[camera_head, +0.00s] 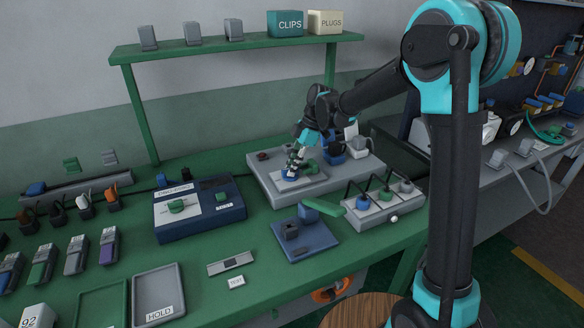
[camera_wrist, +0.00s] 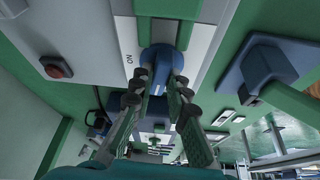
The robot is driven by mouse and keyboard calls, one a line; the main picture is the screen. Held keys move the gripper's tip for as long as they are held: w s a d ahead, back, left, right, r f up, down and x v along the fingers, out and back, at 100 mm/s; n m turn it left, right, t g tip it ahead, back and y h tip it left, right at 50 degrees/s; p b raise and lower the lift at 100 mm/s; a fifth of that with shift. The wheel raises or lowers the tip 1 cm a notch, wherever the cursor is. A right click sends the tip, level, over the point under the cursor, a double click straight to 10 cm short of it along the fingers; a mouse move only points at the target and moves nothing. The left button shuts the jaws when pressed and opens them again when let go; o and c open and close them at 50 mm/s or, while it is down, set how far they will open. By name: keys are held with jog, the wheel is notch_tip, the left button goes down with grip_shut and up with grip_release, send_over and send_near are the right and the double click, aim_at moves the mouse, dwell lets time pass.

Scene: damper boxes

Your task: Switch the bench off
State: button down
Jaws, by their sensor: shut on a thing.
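My gripper (camera_head: 295,164) reaches down to the grey bench unit at the back of the green bench. In the wrist view my gripper (camera_wrist: 158,82) has its two fingers on either side of a blue knob (camera_wrist: 160,57), shut on it. The knob sits on a pale plate (camera_wrist: 128,40) with a label that reads ON. In the head view the blue knob (camera_head: 289,174) shows just below the fingertips. A red button (camera_wrist: 56,67) is on the grey housing beside the plate; it looks dark in the head view (camera_head: 263,156).
A blue and white test box (camera_head: 200,225) stands left of the unit. A dark blue stand (camera_head: 303,240) and a grey box with several cabled plugs (camera_head: 378,213) are in front. A shelf (camera_head: 235,45) with boxes runs above. Trays (camera_head: 158,295) lie at the front left.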

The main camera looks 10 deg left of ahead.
jog(key=shift+n, duration=0.7)
jog(key=shift+g+h, duration=0.3)
jog(key=c, duration=1.5)
grip_release()
jog(key=v, duration=1.2)
